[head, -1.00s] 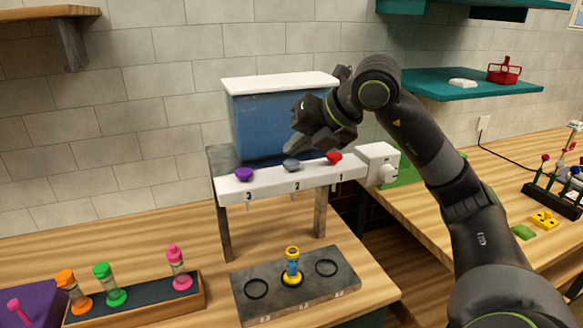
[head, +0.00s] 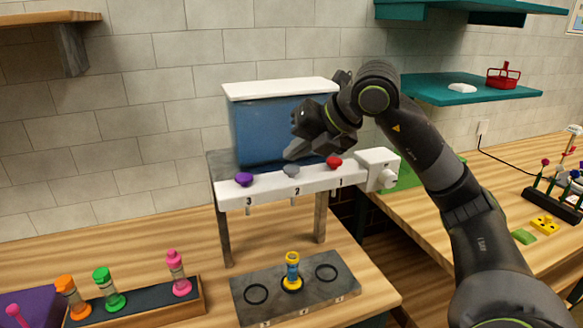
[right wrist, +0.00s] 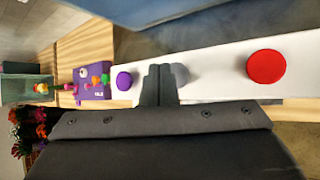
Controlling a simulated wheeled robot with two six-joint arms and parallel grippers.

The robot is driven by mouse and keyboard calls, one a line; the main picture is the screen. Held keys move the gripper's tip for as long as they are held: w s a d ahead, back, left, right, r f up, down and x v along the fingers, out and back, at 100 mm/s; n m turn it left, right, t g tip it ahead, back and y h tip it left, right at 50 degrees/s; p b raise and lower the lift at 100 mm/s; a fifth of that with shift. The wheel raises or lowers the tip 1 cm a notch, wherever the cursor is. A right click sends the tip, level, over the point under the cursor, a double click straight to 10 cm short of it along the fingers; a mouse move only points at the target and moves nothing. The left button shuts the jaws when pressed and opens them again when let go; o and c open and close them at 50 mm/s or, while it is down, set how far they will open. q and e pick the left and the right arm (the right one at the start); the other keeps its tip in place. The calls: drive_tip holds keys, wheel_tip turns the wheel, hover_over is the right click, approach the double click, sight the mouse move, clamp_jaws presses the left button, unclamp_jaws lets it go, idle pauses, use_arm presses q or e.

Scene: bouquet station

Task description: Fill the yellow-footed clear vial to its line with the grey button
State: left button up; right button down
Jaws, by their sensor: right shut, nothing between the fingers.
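The yellow-footed clear vial (head: 292,270) stands upright on the middle ring of the grey base plate, below the dispenser's spout 2. Its middle looks bluish; the line and level are too small to read. The grey button (head: 291,170) is the middle one on the white dispenser bar, above number 2. My right gripper (head: 289,154) is shut and empty, its fingertips right at the grey button; I cannot tell whether they touch it. In the right wrist view the fingertips (right wrist: 160,80) partly cover the grey button (right wrist: 181,75). My left gripper is not in view.
The purple button (head: 244,179) and red button (head: 334,162) flank the grey one. A blue tank (head: 265,130) stands behind the bar. A rack (head: 190,309) with several capped vials is at the lower left. A white knob (head: 388,178) is at the bar's right end.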

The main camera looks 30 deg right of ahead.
sight(297, 170)
idle(0.8)
drive_tip(key=shift+f+b, duration=0.4)
drive_tip(key=shift+b, duration=0.05)
drive_tip(key=shift+f+b, duration=0.55)
drive_tip(key=shift+f, duration=0.05)
idle(0.6)
drive_tip(key=shift+r, duration=0.1)
drive_tip(key=shift+r+p, duration=0.8)
drive_tip(key=shift+r, duration=0.15)
wheel_tip(297, 170, up, 5)
drive_tip(key=p, duration=0.4)
idle(1.6)
